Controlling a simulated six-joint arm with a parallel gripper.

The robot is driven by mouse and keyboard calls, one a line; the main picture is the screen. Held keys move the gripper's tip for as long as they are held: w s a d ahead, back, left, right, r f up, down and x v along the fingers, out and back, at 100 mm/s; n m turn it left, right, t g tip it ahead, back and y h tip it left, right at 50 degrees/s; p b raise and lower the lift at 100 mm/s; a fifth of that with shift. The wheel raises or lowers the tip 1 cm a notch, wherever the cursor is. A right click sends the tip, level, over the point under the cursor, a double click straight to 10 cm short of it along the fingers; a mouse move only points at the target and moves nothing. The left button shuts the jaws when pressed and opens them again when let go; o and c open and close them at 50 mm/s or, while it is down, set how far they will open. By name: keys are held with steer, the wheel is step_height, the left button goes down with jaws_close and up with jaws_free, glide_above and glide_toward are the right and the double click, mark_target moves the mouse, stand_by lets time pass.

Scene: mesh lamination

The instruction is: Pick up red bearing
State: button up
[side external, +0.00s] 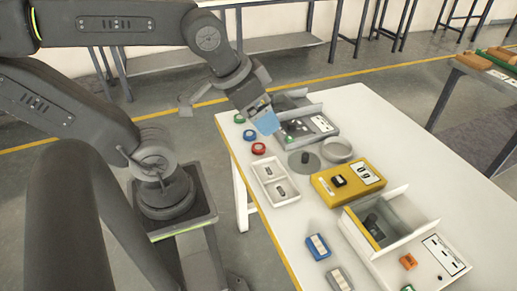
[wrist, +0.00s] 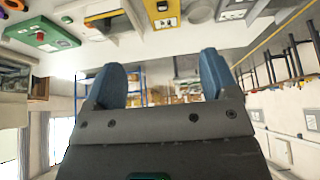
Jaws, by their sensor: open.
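The red bearing (side external: 258,148) is a small red ring with a dark middle. It lies on the white table near its left edge in the side view. I cannot make out the red bearing in the wrist view.
A white two-compartment tray (side external: 275,181) stands just in front of the red bearing. A grey fixture (side external: 318,124), a grey disc (side external: 303,163), a round ring dish (side external: 337,150) and a yellow box (side external: 350,179) stand to the right. The table's right side (side external: 420,170) is clear.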

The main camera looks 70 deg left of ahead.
steer(key=n+g, duration=0.6)
steer(key=n, duration=1.3)
glide_above(259, 147)
step_height(259, 147, down, 17)
steer(key=f, duration=0.7)
steer(key=shift+s+a+f, duration=0.15)
steer(key=shift+s+f, duration=0.05)
steer(key=shift+f, duration=0.1)
steer(key=shift+w+f, duration=0.2)
steer(key=shift+f, duration=2.8)
steer(key=c, duration=1)
